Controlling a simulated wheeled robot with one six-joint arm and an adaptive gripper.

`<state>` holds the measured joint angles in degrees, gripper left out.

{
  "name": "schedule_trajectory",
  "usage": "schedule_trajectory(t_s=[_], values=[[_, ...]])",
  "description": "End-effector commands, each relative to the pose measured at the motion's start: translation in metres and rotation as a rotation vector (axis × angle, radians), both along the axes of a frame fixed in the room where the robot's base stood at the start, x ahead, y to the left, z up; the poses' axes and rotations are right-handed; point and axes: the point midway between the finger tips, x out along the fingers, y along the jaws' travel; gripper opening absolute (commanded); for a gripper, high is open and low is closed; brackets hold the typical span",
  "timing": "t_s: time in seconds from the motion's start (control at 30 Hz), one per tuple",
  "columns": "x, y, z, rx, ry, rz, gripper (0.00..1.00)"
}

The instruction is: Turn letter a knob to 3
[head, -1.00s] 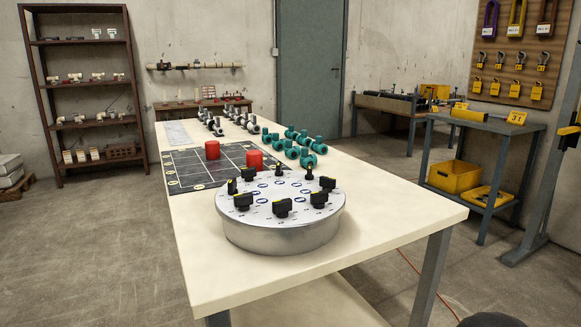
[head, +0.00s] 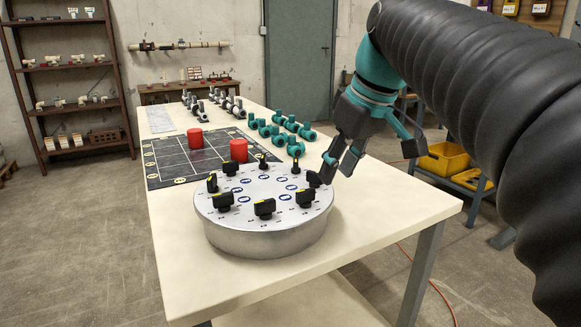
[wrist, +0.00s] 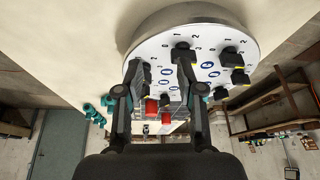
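A round silver drum (head: 265,240) stands on the table's near end. Its white top carries a ring of several black knobs with yellow marks, among them a front knob (head: 265,208), a left knob (head: 212,182) and a right knob (head: 313,179). Blue ringed letters sit by the knobs; I cannot read which is a. My gripper (head: 342,162) is above the drum's right rim, close to the right knob. In the wrist view my gripper (wrist: 160,92) has its fingers apart, over the knob ring. A knob (wrist: 183,54) shows there beyond the fingertips. Contact cannot be told.
The cream table (head: 390,215) holds a dark grid board (head: 165,165) with red cylinders (head: 238,150), teal pipe fittings (head: 295,147) and grey fittings behind the drum. The tabletop right of the drum is clear. A yellow bin (head: 440,160) stands on a side bench.

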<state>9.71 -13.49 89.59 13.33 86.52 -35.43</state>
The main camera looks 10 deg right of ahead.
Motion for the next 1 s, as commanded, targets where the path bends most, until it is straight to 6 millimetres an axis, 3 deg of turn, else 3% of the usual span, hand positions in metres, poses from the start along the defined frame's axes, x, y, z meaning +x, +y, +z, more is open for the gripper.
schedule_trajectory(t_s=[0.03,0.2,0.5,0.67,1.0], values=[[0.013,-0.005,0.015,0.002,0.0,0.042,0.38],[0.038,-0.017,0.054,0.004,-0.002,0.203,0.38],[0.053,-0.028,0.082,0.0,-0.015,0.359,0.38],[0.056,-0.025,0.074,0.0,-0.013,0.369,0.38],[0.07,-0.009,0.018,0.0,-0.013,0.367,0.38]])
